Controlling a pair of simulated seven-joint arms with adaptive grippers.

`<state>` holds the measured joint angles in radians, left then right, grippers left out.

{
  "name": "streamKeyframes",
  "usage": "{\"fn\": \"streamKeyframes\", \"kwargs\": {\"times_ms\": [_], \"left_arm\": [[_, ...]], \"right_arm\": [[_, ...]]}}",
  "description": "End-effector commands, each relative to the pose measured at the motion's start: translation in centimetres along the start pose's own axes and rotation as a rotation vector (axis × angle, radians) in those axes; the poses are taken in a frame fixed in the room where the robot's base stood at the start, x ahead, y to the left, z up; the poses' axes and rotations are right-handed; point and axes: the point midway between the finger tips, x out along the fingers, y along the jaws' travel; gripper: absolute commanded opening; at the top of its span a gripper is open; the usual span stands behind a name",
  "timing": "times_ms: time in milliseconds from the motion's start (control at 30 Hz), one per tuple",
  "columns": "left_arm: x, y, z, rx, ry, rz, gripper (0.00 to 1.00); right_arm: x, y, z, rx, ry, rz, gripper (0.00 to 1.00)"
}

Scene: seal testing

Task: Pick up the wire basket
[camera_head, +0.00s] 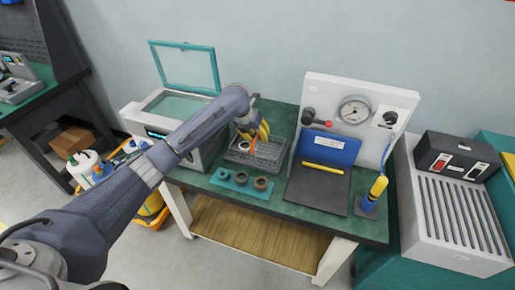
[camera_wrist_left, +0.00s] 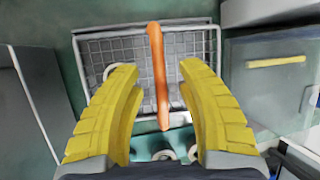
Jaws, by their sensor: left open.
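The wire basket (camera_head: 268,155) is a grey mesh tray on the green table, between the white machine with the raised lid and the gauge panel. In the left wrist view the wire basket (camera_wrist_left: 205,50) lies below the fingers, with an orange bar (camera_wrist_left: 158,80) across its middle and a pale ring (camera_wrist_left: 122,72) inside at left. My left gripper (camera_head: 254,132) is above the basket, its yellow fingers pointing down. In the wrist view the left gripper (camera_wrist_left: 158,100) is open, its fingers apart on either side of the orange bar. My right gripper is not in view.
A teal holder (camera_head: 240,182) with ring-shaped parts lies just in front of the basket. The white machine (camera_head: 160,112) stands close at left. The gauge panel (camera_head: 335,90) and blue folder-like piece (camera_head: 327,147) are at right. A yellow-topped bottle (camera_head: 374,192) stands farther right.

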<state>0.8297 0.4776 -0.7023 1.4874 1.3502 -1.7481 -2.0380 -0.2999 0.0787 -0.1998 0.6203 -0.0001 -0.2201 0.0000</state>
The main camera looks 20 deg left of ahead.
Motion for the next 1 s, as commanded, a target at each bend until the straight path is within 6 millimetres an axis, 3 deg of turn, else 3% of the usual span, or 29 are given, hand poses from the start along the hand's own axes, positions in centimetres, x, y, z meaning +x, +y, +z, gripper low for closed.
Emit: {"fn": "streamKeyframes", "kwargs": {"times_ms": [133,467,1000], "left_arm": [[-0.02,-0.01,-0.01,0.000,0.000,0.000,0.38],[-0.03,-0.02,-0.01,0.000,0.000,0.000,0.00],[0.01,-0.02,-0.05,0.000,0.001,0.000,0.00]], "right_arm": [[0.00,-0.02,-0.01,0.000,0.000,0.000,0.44],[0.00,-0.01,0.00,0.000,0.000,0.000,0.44],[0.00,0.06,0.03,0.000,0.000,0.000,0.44]]}}
